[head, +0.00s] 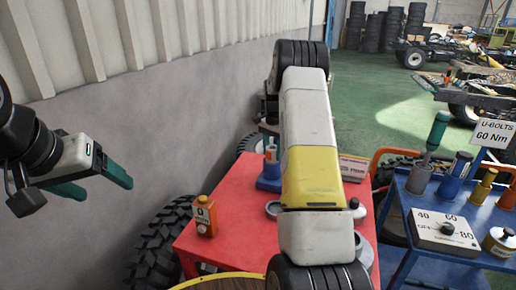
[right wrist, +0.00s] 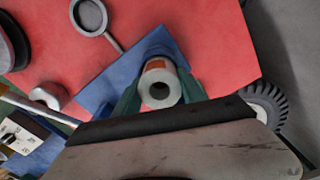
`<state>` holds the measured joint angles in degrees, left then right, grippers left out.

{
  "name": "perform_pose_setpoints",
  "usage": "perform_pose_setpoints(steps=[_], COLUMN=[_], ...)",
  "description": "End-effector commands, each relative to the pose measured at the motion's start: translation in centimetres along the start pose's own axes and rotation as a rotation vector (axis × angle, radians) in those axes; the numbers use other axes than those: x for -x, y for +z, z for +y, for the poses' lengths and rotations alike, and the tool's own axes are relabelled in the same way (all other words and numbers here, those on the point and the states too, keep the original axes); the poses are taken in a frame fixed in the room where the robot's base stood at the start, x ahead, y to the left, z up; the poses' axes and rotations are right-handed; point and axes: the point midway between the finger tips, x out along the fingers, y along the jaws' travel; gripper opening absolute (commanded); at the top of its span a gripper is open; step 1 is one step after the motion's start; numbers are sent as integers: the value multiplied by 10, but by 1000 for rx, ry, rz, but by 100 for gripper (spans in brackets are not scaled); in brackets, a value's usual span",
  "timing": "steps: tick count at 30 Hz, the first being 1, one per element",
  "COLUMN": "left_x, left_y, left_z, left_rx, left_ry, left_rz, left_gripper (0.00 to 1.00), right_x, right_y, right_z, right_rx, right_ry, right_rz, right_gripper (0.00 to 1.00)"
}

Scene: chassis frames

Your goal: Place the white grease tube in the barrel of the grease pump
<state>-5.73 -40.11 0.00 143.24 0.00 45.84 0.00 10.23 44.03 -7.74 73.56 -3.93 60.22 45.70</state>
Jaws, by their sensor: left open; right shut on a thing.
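The white grease tube (right wrist: 155,74), with a red-orange mark on its side, is seen nearly end-on in the right wrist view, its dark round hole facing the camera. My right gripper (right wrist: 160,90) is shut on it, one green finger on each side. Just beyond the tube is a blue cylinder on a blue base (right wrist: 98,88), perhaps the grease pump; whether the tube touches it or is inside it I cannot tell. In the head view the blue base (head: 268,184) is partly behind my right arm, which hides the right gripper. My left gripper (head: 100,182) is open and empty at the left.
The red table (head: 235,205) holds an orange bottle (head: 204,217), a grey ring tool (right wrist: 90,16) and a white can with a black top (head: 356,208). A blue cart (head: 400,215) with a dial box (head: 442,233) and several cylinders stands at the right. A wall borders the left.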

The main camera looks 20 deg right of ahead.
Motion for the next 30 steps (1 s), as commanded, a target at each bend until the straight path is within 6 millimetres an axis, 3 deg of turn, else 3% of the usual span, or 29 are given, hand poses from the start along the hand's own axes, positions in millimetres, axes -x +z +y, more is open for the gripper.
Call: perform_pose_setpoints(steps=[2,3,5,17,20,30], left_x=[0,0,0,0,0,0], left_y=[0,0,0,0,0,0], left_z=[0,0,0,0,0,0], left_rx=[0,0,0,0,0,0], left_ry=[0,0,0,0,0,0], left_rz=[0,0,0,0,0,0], left_gripper=[73,73,73,73,73,73], right_x=[-3,-2,-2,2,14,86], right_y=[0,0,0,0,0,0], right_z=[0,0,0,0,0,-1], right_rx=[0,0,0,0,0,0], right_ry=[1,1,1,-1,-1,-2], right_rz=[0,0,0,1,2,2], right_gripper=[0,56,68,70,70,70])
